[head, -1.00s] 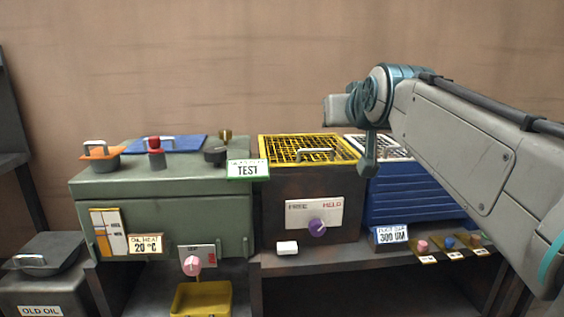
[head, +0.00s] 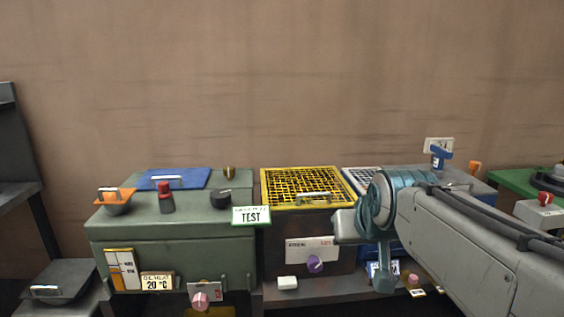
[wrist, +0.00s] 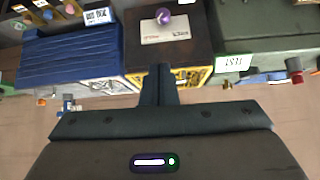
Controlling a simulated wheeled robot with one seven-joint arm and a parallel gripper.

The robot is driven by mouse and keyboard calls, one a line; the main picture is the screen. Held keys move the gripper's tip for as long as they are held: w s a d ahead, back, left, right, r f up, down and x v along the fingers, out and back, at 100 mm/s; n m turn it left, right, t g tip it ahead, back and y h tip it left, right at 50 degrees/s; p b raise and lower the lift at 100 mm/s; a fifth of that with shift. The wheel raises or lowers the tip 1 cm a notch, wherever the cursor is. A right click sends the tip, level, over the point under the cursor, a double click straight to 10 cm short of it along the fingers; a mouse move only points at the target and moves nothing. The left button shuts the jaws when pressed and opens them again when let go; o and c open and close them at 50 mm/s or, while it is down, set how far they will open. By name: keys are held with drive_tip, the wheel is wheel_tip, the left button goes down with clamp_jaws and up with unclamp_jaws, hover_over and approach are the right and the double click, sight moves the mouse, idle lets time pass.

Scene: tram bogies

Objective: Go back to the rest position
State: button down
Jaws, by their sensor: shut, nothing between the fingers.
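My gripper (wrist: 159,82) shows in the wrist view as dark fingers shut together, with nothing between them. They point toward the dark box with the yellow grid top (wrist: 165,52), apart from it as far as I can tell. In the head view my arm reaches in from the lower right. Its teal joint is in front of the right part of the yellow-grid box (head: 308,187) and the blue unit (head: 362,175). I cannot make out the fingers in the head view.
A green oil tank (head: 175,235) with a TEST sign (head: 251,216) stands left of the yellow-grid box. A dark lidded pan (head: 58,283) is at the lower left. A green surface (head: 512,180) is at the far right. The space above the boxes, before the brown wall, is clear.

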drive_tip(key=s+d+f+g+p, duration=0.1)
drive_tip(key=s+g+p, duration=0.4)
drive_tip(key=s+p, duration=0.6)
drive_tip(key=s+f, duration=0.1)
drive_tip(key=s, duration=0.2)
drive_tip(key=shift+d+m+g+h, duration=0.3)
idle(0.7)
